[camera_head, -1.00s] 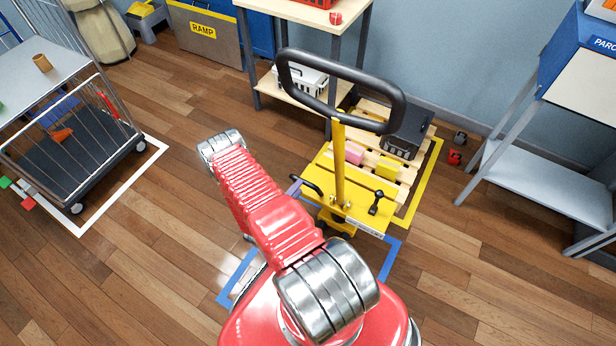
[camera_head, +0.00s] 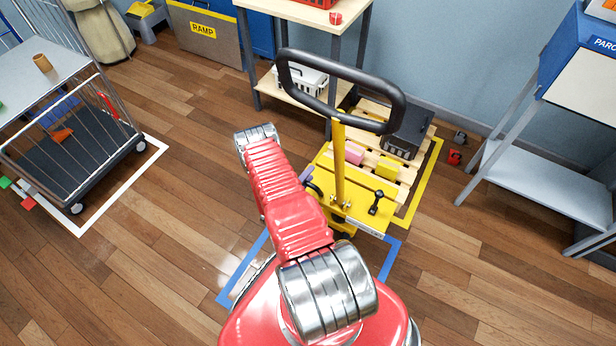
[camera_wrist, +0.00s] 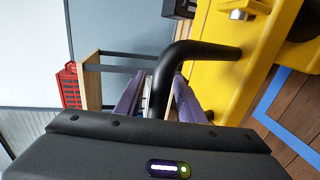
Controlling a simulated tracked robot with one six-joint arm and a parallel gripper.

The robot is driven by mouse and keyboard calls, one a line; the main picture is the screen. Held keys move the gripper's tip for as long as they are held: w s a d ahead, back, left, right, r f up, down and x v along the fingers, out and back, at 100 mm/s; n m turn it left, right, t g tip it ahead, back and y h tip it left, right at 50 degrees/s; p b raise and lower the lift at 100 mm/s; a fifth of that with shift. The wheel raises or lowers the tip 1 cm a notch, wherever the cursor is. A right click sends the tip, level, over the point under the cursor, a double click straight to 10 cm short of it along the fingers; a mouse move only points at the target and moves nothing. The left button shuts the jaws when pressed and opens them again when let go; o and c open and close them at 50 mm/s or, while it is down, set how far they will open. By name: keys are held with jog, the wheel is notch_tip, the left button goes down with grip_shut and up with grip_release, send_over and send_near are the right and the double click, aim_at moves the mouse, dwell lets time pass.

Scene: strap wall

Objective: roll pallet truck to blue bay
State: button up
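The yellow pallet truck (camera_head: 358,211) stands in the middle of the head view, with its tall black loop handle (camera_head: 398,105) upright. Its forks are hidden under a wooden pallet (camera_head: 409,176) in a yellow floor outline. The blue bay (camera_head: 389,262) is a blue floor outline on the near side of the truck, partly hidden by my arm. In the wrist view, a bent black grab bar (camera_wrist: 163,78) on the truck's yellow body runs between the purple fingers of my gripper (camera_wrist: 160,98). The fingers look apart around the bar; firm contact cannot be made out.
The pallet carries a dark grey crate (camera_head: 408,130), a pink block (camera_head: 349,153) and a yellow block (camera_head: 387,170). A wooden shelf table (camera_head: 290,12) stands behind. A wire cart (camera_head: 75,170) stands left in a white outline. A blue-grey stand (camera_head: 540,190) is at right.

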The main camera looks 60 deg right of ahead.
jog(key=shift+c, duration=0.6)
jog(key=c, duration=0.8)
jog(key=shift+a+f, duration=0.1)
jog(key=shift+a, duration=0.05)
